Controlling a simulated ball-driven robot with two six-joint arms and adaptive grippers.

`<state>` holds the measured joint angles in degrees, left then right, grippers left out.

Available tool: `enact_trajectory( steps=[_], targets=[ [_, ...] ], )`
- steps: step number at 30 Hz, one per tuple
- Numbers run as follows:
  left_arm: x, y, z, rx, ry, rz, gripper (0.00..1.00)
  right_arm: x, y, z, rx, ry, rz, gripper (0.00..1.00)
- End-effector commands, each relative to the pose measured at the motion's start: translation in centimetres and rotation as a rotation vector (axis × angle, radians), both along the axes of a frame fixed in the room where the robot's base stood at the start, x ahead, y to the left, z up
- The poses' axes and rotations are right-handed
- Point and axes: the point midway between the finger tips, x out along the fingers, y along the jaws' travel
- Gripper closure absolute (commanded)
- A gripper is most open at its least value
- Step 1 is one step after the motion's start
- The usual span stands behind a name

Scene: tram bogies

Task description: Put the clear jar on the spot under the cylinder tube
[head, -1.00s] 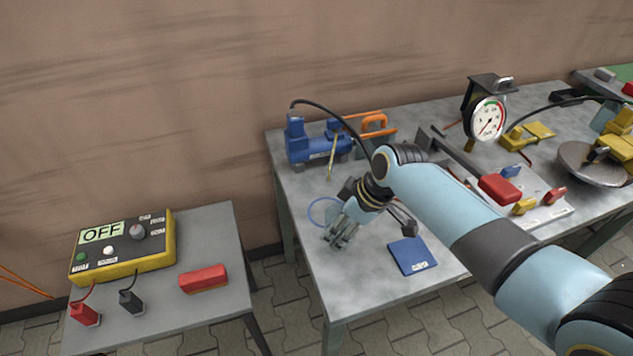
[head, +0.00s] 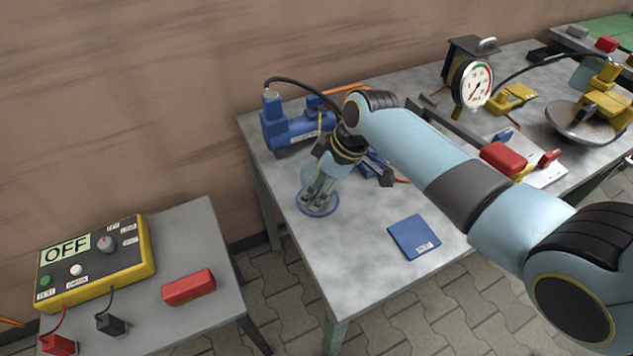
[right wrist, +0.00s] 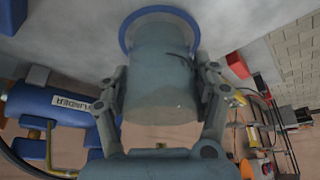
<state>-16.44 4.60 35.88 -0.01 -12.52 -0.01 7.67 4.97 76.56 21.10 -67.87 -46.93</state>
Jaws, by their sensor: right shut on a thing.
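The clear jar (right wrist: 160,75) shows as a grey-blue see-through cylinder between the fingers in the right wrist view. My right gripper (right wrist: 160,98) is shut on its sides; in the head view this gripper (head: 318,188) points down near the table's left front. A blue ring (head: 316,213) lies on the table around the jar's base, and its rim (right wrist: 150,13) also shows in the right wrist view. I cannot tell whether the jar touches the table. The blue cylinder (head: 293,132) stands behind; its brass-coloured tube (right wrist: 49,145) shows in the right wrist view.
A blue labelled pad (head: 412,236) lies to the right of the ring. A dial gauge (head: 472,84) and red and yellow parts stand farther right. A separate table at left holds a yellow box reading OFF (head: 97,262) and a red block (head: 189,287).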

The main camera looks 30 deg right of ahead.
Motion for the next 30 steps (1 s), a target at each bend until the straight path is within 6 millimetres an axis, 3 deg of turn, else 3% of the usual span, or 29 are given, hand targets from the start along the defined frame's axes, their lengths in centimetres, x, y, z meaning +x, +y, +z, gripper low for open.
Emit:
enact_trajectory(
  steps=[2, 3, 9, 20, 30],
  targets=[
    [-1.1, 0.0, -0.1, -0.001, 0.015, 0.000, 0.60, 0.0, 0.0, -0.1, 0.000, 0.000, 0.000, 0.68],
    [-1.4, 0.0, -0.2, 0.000, 0.020, 0.000, 0.60, 0.0, 0.0, -0.2, 0.000, 0.000, 0.000, 0.33],
    [-2.1, 0.0, -0.2, 0.000, 0.030, 0.001, 0.60, 0.0, 0.0, -0.1, 0.001, 0.001, 0.000, 0.09],
    [-1.5, -0.1, 0.1, 0.000, 0.021, 0.001, 0.60, -0.1, -0.2, 0.5, -0.001, -0.001, 0.000, 0.09],
    [-1.3, -0.1, 1.1, -0.001, 0.017, 0.001, 0.60, -2.1, -2.0, 7.0, -0.002, -0.003, 0.001, 0.09]
  ],
)
